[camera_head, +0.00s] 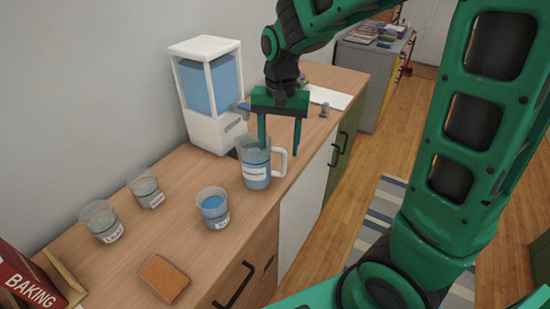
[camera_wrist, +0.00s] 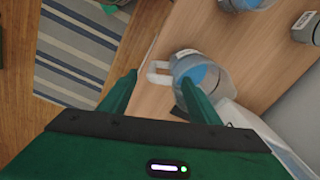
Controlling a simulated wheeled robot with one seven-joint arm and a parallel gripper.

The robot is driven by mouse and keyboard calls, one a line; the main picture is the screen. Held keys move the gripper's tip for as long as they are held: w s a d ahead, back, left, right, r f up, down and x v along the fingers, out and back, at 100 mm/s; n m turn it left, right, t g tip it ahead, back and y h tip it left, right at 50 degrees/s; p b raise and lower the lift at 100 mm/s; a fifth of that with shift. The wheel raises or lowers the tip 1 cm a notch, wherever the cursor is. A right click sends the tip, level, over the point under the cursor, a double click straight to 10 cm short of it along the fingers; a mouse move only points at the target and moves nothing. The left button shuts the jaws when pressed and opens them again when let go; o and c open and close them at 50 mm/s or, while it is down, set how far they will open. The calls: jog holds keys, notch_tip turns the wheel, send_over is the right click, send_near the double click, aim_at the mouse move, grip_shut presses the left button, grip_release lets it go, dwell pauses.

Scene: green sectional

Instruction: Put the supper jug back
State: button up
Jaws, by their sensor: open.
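The jug (camera_head: 257,172) is clear with blue liquid, a white handle and a label I cannot read. It stands upright on the wooden counter (camera_head: 190,240), in front of the white dispenser (camera_head: 213,137) with its blue tank. In the wrist view the jug (camera_wrist: 200,76) is seen from above, its handle toward the left. My gripper (camera_head: 281,150) is open, pointing down at the jug. One finger overlaps the jug's rim in the picture and the other is out past the handle side. I cannot tell whether a finger touches it.
A cup with blue liquid (camera_head: 213,207) stands left of the jug, with two clear cups (camera_head: 101,221) (camera_head: 145,188) farther left. A brown sponge-like block (camera_head: 163,278) lies near the front edge. A red baking box (camera_head: 30,281) is at lower left. White paper (camera_head: 330,98) lies behind.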

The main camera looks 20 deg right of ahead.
jog(key=shift+r, duration=1.75)
jog(key=s+d, duration=0.8)
jog(key=s, duration=0.3)
jog(key=s+d+f, duration=0.1)
jog(key=s+d, duration=0.7)
jog(key=s, duration=0.4)
jog(key=shift+s+d+f, duration=0.2)
jog(key=shift+d+f, duration=0.05)
jog(key=shift+d, duration=0.05)
